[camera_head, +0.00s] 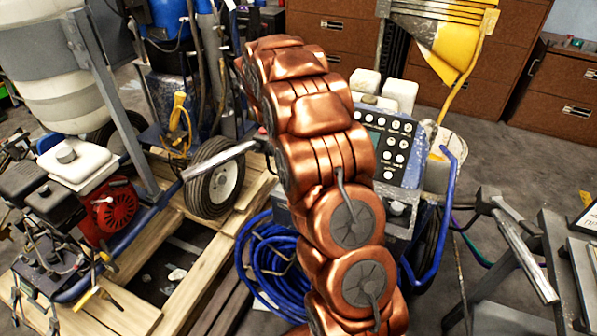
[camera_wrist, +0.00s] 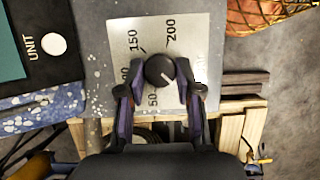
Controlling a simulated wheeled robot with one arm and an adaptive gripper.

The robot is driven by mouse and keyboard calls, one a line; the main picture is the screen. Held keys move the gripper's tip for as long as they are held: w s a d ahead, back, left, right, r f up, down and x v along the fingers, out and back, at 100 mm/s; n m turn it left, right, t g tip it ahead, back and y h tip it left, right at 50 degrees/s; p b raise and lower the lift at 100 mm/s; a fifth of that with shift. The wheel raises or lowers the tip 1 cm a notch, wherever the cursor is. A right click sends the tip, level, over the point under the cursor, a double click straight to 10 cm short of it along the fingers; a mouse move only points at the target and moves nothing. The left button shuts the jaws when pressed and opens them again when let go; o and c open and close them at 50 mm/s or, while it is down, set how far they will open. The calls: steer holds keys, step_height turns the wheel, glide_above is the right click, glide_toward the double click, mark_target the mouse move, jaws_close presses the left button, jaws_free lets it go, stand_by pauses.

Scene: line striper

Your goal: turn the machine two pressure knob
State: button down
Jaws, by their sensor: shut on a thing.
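The black pressure knob (camera_wrist: 158,70) sits on a silver dial plate (camera_wrist: 205,34) in the wrist view. Numbers 50, 150 and 200 can be read, and another is partly covered. A light pointer mark on the knob points to the lower right. My gripper (camera_wrist: 161,74) has one finger on each side of the knob and is shut on it. In the head view, a machine with a dark button panel (camera_head: 391,146) stands behind my copper-coloured arm. My gripper and the knob are hidden there.
A coiled blue hose (camera_head: 268,268) lies beside the machine. Another machine with a red engine part (camera_head: 113,207) stands at left by wooden planks (camera_head: 205,268). A metal stand (camera_head: 555,262) is at right. Brown cabinets (camera_head: 330,37) line the back.

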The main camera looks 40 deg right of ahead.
stand_by(0.4)
steer(key=c, duration=0.8)
jaws_free()
steer(key=shift+o, duration=0.2)
steer(key=v, duration=1.2)
steer(key=shift+s+a, duration=0.15)
steer(key=shift+a, duration=0.05)
